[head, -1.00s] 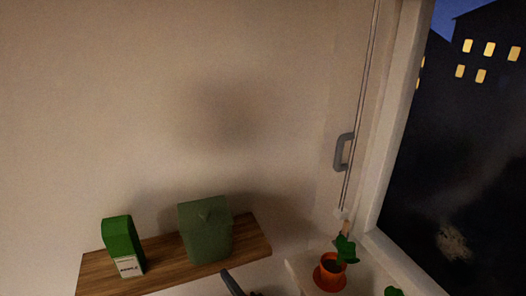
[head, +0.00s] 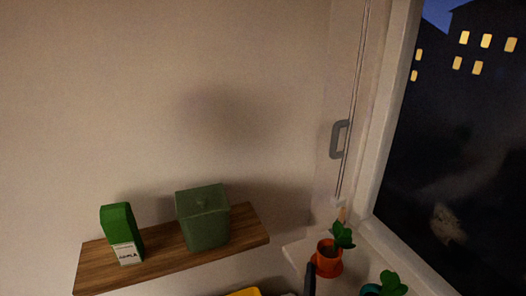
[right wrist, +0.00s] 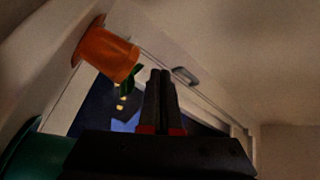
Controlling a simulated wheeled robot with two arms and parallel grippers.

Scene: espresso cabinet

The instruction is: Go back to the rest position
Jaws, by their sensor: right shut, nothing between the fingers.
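My right gripper (right wrist: 160,100) is shut and empty in the right wrist view, its two dark fingers side by side. In the head view only a thin dark part of it (head: 309,281) shows at the bottom edge, left of the orange plant pot (head: 328,259). It appears close to the pot there; whether they touch cannot be told. My left gripper is not in view.
A wooden shelf (head: 160,267) on the wall holds a green carton (head: 121,232) and a green lidded canister (head: 204,219). The orange pot also shows in the right wrist view (right wrist: 106,54). A teal pot (head: 371,290) stands near the window. A yellow thing (head: 243,292) shows at the bottom edge.

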